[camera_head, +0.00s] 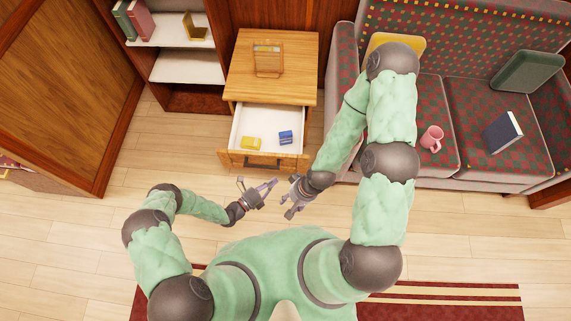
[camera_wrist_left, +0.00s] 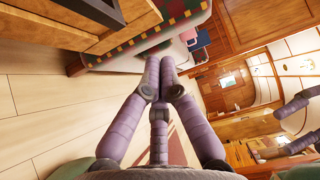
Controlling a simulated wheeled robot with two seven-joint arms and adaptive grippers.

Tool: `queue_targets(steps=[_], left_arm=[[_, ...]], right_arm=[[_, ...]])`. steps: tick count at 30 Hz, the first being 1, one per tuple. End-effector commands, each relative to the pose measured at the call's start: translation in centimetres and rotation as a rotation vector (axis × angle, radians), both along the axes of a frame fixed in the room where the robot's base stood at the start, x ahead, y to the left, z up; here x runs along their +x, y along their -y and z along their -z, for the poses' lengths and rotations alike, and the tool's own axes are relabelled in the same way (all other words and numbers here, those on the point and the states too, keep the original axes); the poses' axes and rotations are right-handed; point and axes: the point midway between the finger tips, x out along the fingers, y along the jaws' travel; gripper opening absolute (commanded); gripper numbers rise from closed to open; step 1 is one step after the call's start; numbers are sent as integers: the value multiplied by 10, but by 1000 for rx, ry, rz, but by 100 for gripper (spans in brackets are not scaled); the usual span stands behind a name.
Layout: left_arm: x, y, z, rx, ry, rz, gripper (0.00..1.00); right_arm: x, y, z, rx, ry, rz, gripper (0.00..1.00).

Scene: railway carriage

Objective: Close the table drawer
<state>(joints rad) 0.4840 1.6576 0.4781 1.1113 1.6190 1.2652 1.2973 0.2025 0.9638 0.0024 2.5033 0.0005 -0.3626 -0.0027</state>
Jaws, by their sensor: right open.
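The table drawer (camera_head: 241,127) is pulled out of the wooden side table (camera_head: 290,60). Its white inside holds a yellow item (camera_head: 251,143) and a blue item (camera_head: 285,137). A dark handle (camera_head: 262,166) is on its front. My left gripper (camera_head: 273,184) is just in front of the drawer front, apart from it, with fingers together. In the left wrist view its fingertips (camera_wrist_left: 160,75) meet and hold nothing. The wooden furniture with a dark handle (camera_wrist_left: 100,8) is at that view's upper left. My right gripper (camera_head: 287,203) is open and empty, beside the left one.
A framed object (camera_head: 267,60) stands on the table top. A patterned sofa (camera_head: 460,110) with a pink mug (camera_head: 431,137) and dark book (camera_head: 503,132) is to the right. A shelf (camera_head: 185,65) stands left of the table. Floor (camera_head: 70,240) at left is clear.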

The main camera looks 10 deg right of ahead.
Motion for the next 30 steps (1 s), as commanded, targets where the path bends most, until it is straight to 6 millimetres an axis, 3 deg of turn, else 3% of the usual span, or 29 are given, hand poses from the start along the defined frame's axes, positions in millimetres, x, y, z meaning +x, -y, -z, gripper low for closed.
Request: queue_targets(steps=[13,21,30], left_arm=[[31,66,1,1,3,6,0],[63,73,1,2,2,3,0],[69,75,0,3,1,1,0]], right_arm=[[0,0,14,0,0,0,48],[0,0,24,0,0,0,48],[0,0,25,0,0,0,48]])
